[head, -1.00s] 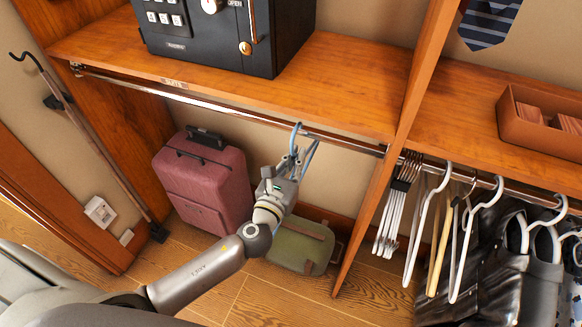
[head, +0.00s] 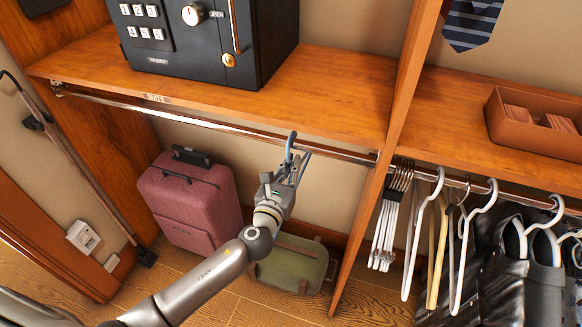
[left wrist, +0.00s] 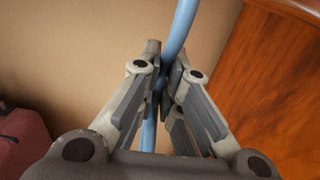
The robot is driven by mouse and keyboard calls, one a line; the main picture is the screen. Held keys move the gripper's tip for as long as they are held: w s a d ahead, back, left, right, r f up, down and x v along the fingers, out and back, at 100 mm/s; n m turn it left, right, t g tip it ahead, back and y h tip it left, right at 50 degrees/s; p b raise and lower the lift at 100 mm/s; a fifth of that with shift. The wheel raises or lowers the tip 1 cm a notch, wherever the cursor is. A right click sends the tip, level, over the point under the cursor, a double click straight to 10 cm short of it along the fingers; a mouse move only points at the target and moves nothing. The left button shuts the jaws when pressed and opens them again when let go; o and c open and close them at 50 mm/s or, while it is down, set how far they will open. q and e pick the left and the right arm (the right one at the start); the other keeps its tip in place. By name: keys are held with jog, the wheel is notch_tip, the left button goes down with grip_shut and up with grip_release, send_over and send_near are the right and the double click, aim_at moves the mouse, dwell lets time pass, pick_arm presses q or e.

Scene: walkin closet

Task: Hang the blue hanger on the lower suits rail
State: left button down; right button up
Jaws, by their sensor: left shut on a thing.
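The blue hanger (head: 290,147) is in my left gripper (head: 288,172), under the shelf in the left bay. Its curved hook overlaps the metal rail (head: 200,121) in the head view. I cannot tell whether the hook rests over the rail or is only in front of it. The gripper is just below the rail, and its fingers hide much of the hanger. In the left wrist view, the fingers (left wrist: 164,82) are closed around the blue hanger (left wrist: 181,28), which runs up between them. My right gripper is not in view.
A black safe (head: 205,42) stands on the shelf (head: 335,95) above the rail. A pink suitcase (head: 190,203) and a green bag (head: 290,264) are on the floor below. A wooden divider (head: 372,200) stands right of the gripper, with white hangers (head: 415,240) beyond it.

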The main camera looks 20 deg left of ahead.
pick_arm(q)
jog(key=c, duration=1.5)
grip_release()
jog(key=shift+s, duration=0.1)
